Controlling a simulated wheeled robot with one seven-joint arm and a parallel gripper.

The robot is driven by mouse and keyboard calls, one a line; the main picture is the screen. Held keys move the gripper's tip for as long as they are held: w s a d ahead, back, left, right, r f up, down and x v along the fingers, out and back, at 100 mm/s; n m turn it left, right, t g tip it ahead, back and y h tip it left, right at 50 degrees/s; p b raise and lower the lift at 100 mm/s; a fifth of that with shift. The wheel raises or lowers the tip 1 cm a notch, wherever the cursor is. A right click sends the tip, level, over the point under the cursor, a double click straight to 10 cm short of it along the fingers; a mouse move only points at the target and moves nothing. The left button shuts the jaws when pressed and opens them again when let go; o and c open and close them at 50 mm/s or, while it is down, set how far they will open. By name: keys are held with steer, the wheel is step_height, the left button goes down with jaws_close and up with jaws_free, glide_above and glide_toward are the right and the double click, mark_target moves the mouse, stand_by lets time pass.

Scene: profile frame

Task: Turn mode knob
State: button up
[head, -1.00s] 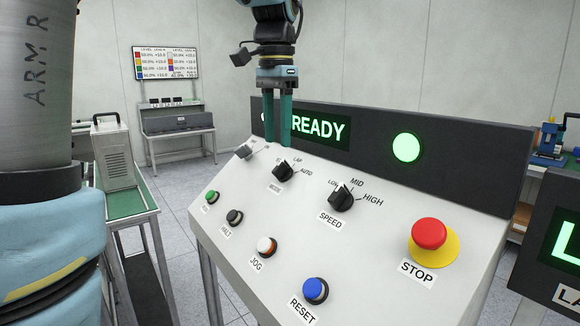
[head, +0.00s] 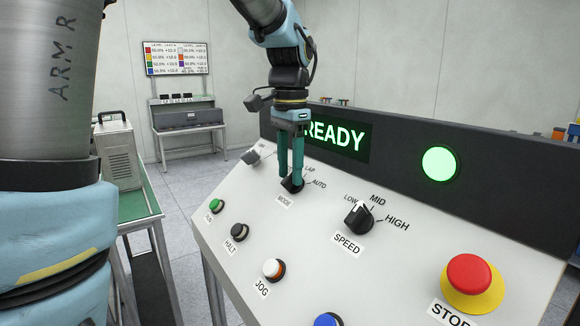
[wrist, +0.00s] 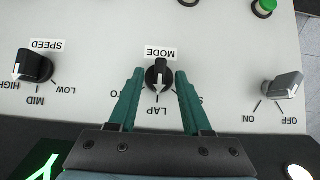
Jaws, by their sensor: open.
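The mode knob (head: 292,184) is a black dial on the sloped panel, largely hidden behind my fingers in the head view. In the wrist view the mode knob (wrist: 159,78) lies between my two green fingers, with its white pointer toward LAP. My gripper (head: 291,180) points down at the knob. In the wrist view my gripper (wrist: 160,77) is open, a finger on each side of the knob with small gaps showing.
A speed knob (head: 359,217) sits to the right and a grey on/off switch (head: 251,157) to the left. Green, black, white and blue buttons line the front, with a red stop button (head: 471,275) at right. The dark display housing (head: 400,150) rises behind the knobs.

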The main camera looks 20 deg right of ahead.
jaws_close()
stand_by(0.4)
